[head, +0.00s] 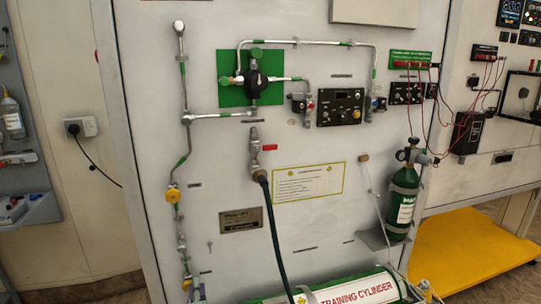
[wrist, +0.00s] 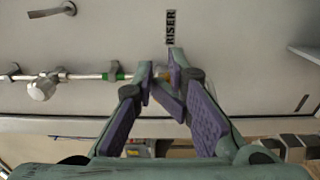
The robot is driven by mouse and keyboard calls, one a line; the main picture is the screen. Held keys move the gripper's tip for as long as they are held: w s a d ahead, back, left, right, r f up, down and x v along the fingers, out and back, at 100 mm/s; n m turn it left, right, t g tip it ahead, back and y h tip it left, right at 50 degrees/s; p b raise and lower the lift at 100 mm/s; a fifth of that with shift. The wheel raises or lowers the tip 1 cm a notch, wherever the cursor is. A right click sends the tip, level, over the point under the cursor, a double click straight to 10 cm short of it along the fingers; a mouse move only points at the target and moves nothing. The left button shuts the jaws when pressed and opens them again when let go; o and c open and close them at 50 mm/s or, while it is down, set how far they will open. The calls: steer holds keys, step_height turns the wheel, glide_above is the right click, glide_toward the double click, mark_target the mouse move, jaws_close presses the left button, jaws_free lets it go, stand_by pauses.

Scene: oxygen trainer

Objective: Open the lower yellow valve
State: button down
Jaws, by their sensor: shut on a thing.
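In the wrist view, my gripper (wrist: 165,78) is shut on a small yellowish-brown piece (wrist: 178,72) on a thin metal pipe, mostly hidden between the purple pads. It looks to be the lower yellow valve. In the head view, the lower yellow valve (head: 187,284) is at the bottom of the left pipe, near the picture's lower edge. I cannot make out my gripper there. The upper yellow valve (head: 173,196) is higher on the same pipe. The angle of the lower valve's handle is too small and covered to tell.
A silver knobbed fitting (wrist: 42,88) and a green band (wrist: 113,76) sit on the pipe beside my gripper. A RISER label (wrist: 170,27) is on the panel close by.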

steer(key=shift+w+d+r, duration=0.15)
steer(key=shift+d+r, duration=0.05)
steer(key=shift+r, duration=0.1)
steer(key=shift+d+r+p, duration=0.15)
steer(key=shift+d+p, duration=0.25)
steer(key=shift+p, duration=0.4)
steer(key=p+v, duration=0.1)
steer(key=v, duration=0.5)
steer(key=shift+a, duration=0.2)
steer(key=shift+f, duration=0.2)
